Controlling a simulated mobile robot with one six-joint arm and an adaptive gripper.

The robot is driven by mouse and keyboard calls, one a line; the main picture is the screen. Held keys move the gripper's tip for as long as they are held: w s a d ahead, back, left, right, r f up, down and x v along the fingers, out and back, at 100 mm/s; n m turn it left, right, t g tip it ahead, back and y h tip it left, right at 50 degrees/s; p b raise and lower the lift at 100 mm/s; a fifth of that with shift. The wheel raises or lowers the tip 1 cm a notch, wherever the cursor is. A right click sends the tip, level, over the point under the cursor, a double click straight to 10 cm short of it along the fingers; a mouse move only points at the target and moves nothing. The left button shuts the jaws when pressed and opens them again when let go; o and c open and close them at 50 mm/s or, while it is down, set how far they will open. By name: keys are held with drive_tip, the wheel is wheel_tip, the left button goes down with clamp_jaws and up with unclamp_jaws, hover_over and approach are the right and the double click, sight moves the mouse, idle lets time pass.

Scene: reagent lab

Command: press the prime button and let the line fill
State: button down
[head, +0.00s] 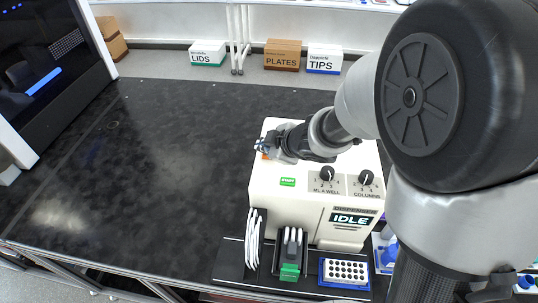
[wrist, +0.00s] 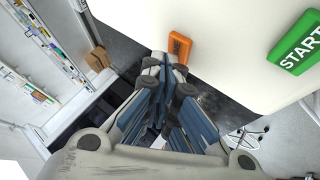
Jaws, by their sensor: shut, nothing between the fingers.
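The white dispenser (head: 262,200) stands on the dark bench, and its display (head: 351,219) reads IDLE. The orange button (wrist: 180,48) is on its top face; its label is hard to read. In the head view only a sliver of orange (head: 265,156) shows by my gripper. The green START button (head: 287,182) is clear of my gripper and also shows in the wrist view (wrist: 298,45). My gripper (wrist: 165,64) is shut and empty, its fingertips at the orange button's near edge. I cannot tell whether they touch it.
Two black knobs (head: 327,173) (head: 366,178) are on the dispenser's top. In front are a green-ended rack (head: 290,271) and a blue-edged tip rack (head: 345,272). Boxes marked LIDS (head: 207,52), PLATES (head: 282,54) and TIPS (head: 324,58) stand behind. The bench's left side is clear.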

drive_tip(key=shift+f+b, duration=0.3)
drive_tip(key=shift+f, duration=0.1)
idle(0.5)
drive_tip(key=shift+r, duration=0.1)
drive_tip(key=shift+r+p, duration=0.75)
drive_tip(key=shift+p, duration=0.2)
wheel_tip(320, 180, up, 5)
drive_tip(key=p, duration=0.5)
drive_tip(key=shift+r, duration=0.1)
idle(0.6)
